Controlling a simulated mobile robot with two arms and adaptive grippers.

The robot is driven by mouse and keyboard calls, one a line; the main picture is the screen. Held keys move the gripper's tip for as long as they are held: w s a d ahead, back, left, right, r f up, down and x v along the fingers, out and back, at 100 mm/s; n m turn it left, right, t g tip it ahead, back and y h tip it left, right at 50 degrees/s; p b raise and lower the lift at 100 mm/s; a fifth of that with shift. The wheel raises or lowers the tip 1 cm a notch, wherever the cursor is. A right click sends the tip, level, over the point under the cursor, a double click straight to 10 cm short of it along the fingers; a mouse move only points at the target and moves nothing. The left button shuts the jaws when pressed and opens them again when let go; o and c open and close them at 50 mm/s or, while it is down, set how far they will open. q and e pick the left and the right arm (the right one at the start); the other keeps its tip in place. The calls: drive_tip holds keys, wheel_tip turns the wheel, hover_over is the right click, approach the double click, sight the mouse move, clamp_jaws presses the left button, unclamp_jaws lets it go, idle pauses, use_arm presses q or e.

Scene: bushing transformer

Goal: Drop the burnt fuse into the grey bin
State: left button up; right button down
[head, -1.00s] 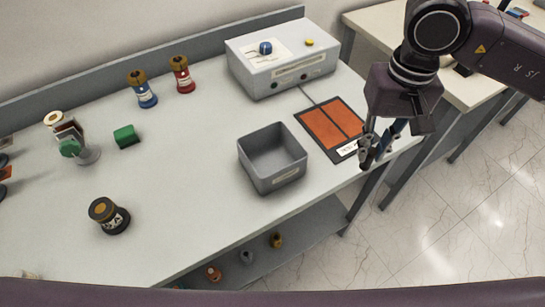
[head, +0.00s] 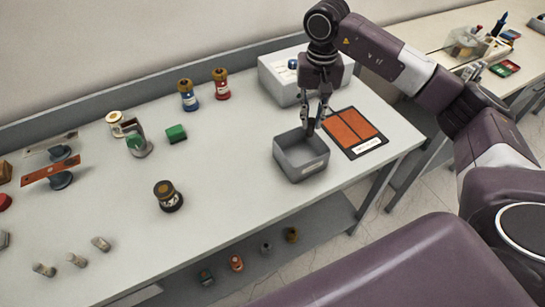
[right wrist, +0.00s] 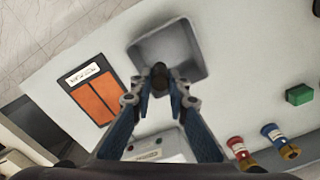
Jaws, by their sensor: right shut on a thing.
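The grey bin (head: 301,170) stands open on the bench beside the orange-panelled mat. It also shows in the right wrist view (right wrist: 192,42). My right gripper (head: 313,129) points down over the bin's upper right part. It is shut on a small dark piece, the burnt fuse (right wrist: 159,75), which shows between the fingertips against the bin's inside in the right wrist view. The fuse is hard to make out in the head view. My left gripper is not in view.
A grey control box (head: 283,83) stands close behind the right gripper. The orange-panelled mat (head: 352,132) lies right of the bin. Blue (head: 188,97) and red (head: 221,86) bushings, a green block (head: 176,133) and a dark bushing (head: 168,197) stand leftward. Three small cylinders (head: 77,260) lie at the front left.

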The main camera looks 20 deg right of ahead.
sight(310, 133)
drive_tip(key=shift+w+d+f+b, duration=0.15)
drive_tip(key=shift+f+b, duration=0.25)
drive_tip(key=shift+f, duration=0.5)
wheel_tip(310, 133, down, 4)
drive_tip(key=shift+r+b, duration=0.15)
drive_tip(key=shift+b, duration=0.75)
drive_tip(key=shift+f, duration=0.45)
drive_tip(key=c, duration=1.8)
unclamp_jaws()
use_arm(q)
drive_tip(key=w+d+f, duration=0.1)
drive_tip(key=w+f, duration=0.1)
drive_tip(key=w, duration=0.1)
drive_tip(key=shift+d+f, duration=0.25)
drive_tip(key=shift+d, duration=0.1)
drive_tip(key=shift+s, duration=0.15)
use_arm(e)
wheel_tip(310, 133, up, 12)
drive_tip(key=shift+r, duration=0.1)
